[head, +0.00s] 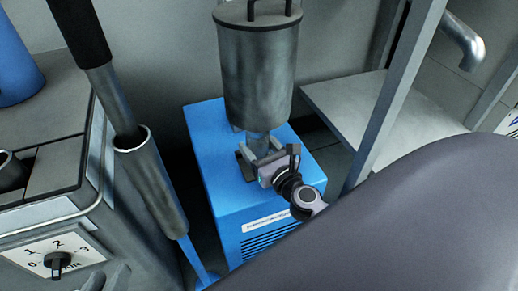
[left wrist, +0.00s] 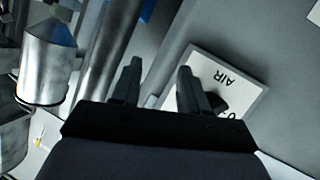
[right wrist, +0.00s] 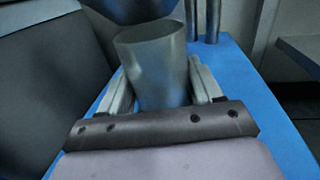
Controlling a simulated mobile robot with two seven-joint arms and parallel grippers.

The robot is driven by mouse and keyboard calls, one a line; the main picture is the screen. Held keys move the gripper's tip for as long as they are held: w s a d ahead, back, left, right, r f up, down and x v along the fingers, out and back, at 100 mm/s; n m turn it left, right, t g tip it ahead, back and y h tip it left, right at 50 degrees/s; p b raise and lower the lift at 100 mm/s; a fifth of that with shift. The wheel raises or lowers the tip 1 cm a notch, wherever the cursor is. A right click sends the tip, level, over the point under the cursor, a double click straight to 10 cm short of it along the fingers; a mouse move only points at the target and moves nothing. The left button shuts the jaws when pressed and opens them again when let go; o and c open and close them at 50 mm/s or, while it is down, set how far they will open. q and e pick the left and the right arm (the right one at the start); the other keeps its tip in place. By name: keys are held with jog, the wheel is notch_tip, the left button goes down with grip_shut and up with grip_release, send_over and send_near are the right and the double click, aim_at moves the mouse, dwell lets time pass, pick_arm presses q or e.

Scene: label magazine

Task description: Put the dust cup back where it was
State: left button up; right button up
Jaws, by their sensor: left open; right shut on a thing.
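The dust cup (head: 261,146) is a small grey metal cylinder. My right gripper (head: 262,160) is shut on its sides, above the blue machine. In the right wrist view the cup (right wrist: 155,70) is roughly upright between the two fingers (right wrist: 160,90), its round top rim showing. The large metal canister (head: 258,70) is above it; its dark underside (right wrist: 130,8) is behind and above the rim, and the cup looks apart from it. My left gripper (left wrist: 155,85) is open and empty, close to the AIR dial panel (left wrist: 225,80); its fingers barely show in the head view (head: 106,280).
A grey shelf frame (head: 395,95) is at the right. The dial panel (head: 62,262) is at the lower left.

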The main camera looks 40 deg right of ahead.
jog(key=shift+s+f+b, duration=0.15)
jog(key=shift+f+b, duration=0.2)
jog(key=shift+f, duration=0.45)
pick_arm(q)
jog(key=shift+a+t, duration=0.3)
jog(key=shift+a, duration=0.15)
jog(key=shift+f, duration=0.1)
pick_arm(e)
jog(key=shift+f, duration=0.25)
jog(key=o, duration=1.1)
jog(key=shift+r, duration=0.1)
pick_arm(q)
jog(key=shift+a+m+y, duration=0.1)
jog(key=shift+m+y, duration=0.2)
pick_arm(e)
jog(key=shift+r, duration=0.1)
